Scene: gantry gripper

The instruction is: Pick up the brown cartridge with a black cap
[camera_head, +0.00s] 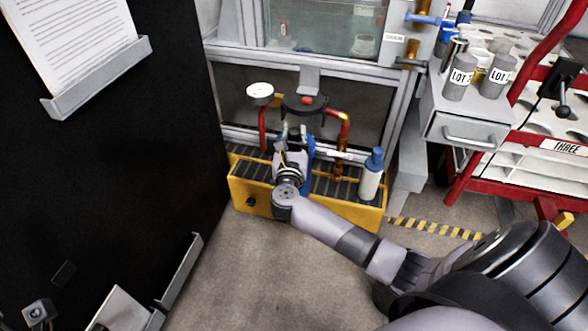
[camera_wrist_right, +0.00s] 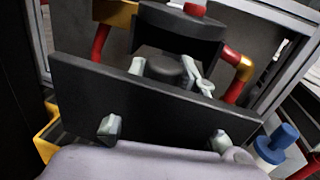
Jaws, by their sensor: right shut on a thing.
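My right gripper (camera_head: 291,136) is over the yellow rack (camera_head: 247,189) on the floor, below the gauge and pipes. In the right wrist view its fingers (camera_wrist_right: 170,75) are shut on a round, dark-topped thing (camera_wrist_right: 168,68), which fits the black cap of the cartridge. The brown body is hidden behind my gripper and a dark plate, so its colour and its clearance from the rack cannot be told. A blue thing (camera_head: 309,153) shows just behind my gripper.
A white cartridge with a blue cap (camera_head: 371,175) stands at the rack's right end; it also shows in the right wrist view (camera_wrist_right: 277,146). Red and brass pipes (camera_head: 343,129) rise behind. A black panel (camera_head: 110,150) stands at left. The floor in front is clear.

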